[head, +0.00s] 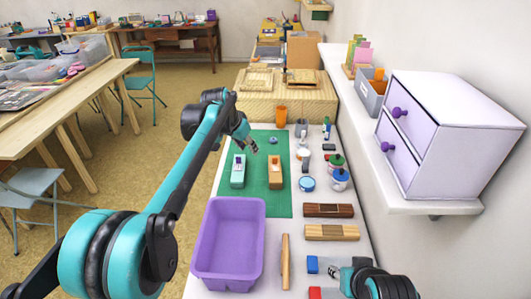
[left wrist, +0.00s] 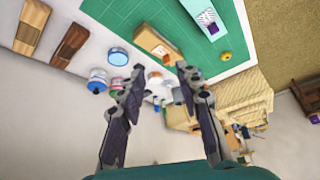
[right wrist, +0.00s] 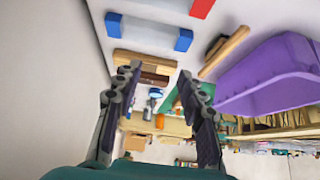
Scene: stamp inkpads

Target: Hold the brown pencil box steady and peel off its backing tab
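A small orange-brown box (head: 276,173) with a pale patch lies on the green mat (head: 257,196); the left wrist view shows it too (left wrist: 152,42). A teal box (head: 237,177) with a pale top lies left of it. I cannot tell whether the orange-brown one is the pencil box, and no tab can be made out. My left gripper (head: 246,141) is open and empty above the mat's far part, beyond both boxes; its fingers are spread in its wrist view (left wrist: 160,72). My right gripper (right wrist: 158,75) is open and empty, low at the right front.
A purple bin (head: 229,243) stands at the front left of the table. Dark (head: 328,210) and light (head: 331,232) wooden blocks, a wooden stick (head: 285,262) and several jars lie to the right. A shelf with a lilac drawer unit (head: 445,135) overhangs the right side.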

